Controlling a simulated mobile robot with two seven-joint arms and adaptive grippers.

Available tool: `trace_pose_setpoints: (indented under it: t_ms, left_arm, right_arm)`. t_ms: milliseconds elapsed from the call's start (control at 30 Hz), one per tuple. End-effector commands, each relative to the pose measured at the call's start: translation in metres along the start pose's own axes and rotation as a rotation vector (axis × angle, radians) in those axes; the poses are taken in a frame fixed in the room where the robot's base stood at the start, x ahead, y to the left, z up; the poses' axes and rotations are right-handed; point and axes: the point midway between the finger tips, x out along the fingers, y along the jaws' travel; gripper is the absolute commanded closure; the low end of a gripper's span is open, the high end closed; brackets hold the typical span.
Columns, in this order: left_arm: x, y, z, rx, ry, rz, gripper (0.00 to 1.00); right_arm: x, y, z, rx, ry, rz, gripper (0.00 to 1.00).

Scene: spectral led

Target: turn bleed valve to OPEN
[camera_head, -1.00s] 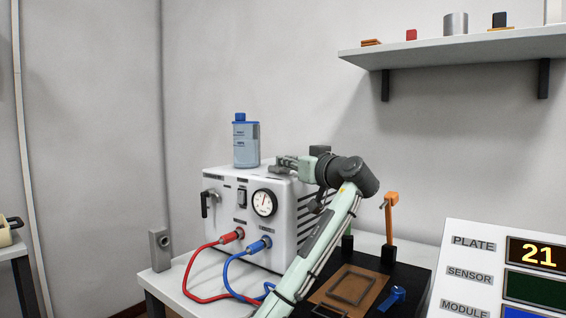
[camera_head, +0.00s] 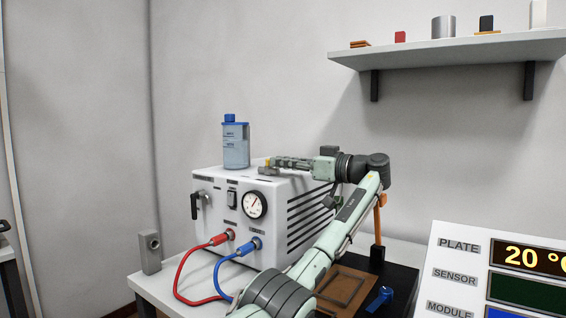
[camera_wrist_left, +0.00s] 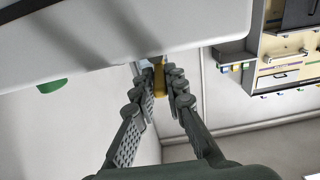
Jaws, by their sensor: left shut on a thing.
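My left gripper (camera_head: 270,167) reaches in from the right over the top of the white unit (camera_head: 285,195). A small yellow piece (camera_head: 267,162), apparently the bleed valve handle, shows at its fingertips. In the left wrist view, the fingers (camera_wrist_left: 163,76) are shut on this yellow piece (camera_wrist_left: 158,72), against the unit's white body. The fingers hide much of it, and its OPEN marking cannot be read. A black lever (camera_head: 197,199) is on the unit's front left. My right gripper is out of view.
A blue-capped bottle (camera_head: 236,145) stands on the unit, just left of the gripper. A round gauge (camera_head: 254,205) and red and blue hoses (camera_head: 222,262) are on the front. A shelf (camera_head: 450,49) hangs at upper right. A display panel (camera_head: 495,270) stands at lower right.

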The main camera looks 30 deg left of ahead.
Motion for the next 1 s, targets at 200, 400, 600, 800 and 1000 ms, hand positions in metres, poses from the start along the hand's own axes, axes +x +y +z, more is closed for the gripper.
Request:
trace_pose_setpoints:
  t_ms: [200,400,600,800,1000]
  left_arm:
    - [0.001,0.0,0.0,0.0,-0.001,0.0,1.0]
    - [0.001,0.0,0.0,0.0,-0.001,0.0,0.73]
    - [0.001,0.0,0.0,0.0,-0.001,0.0,0.67]
    - [0.001,0.0,-0.004,-0.001,0.0,0.0,0.67]
    - [0.001,0.0,-0.036,-0.004,0.0,0.0,0.67]
  right_arm:
    - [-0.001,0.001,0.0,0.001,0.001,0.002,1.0]
    - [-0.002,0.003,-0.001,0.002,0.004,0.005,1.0]
    - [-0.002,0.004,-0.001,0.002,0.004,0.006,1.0]
    - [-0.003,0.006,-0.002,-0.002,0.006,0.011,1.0]
    - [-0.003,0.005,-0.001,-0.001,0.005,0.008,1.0]
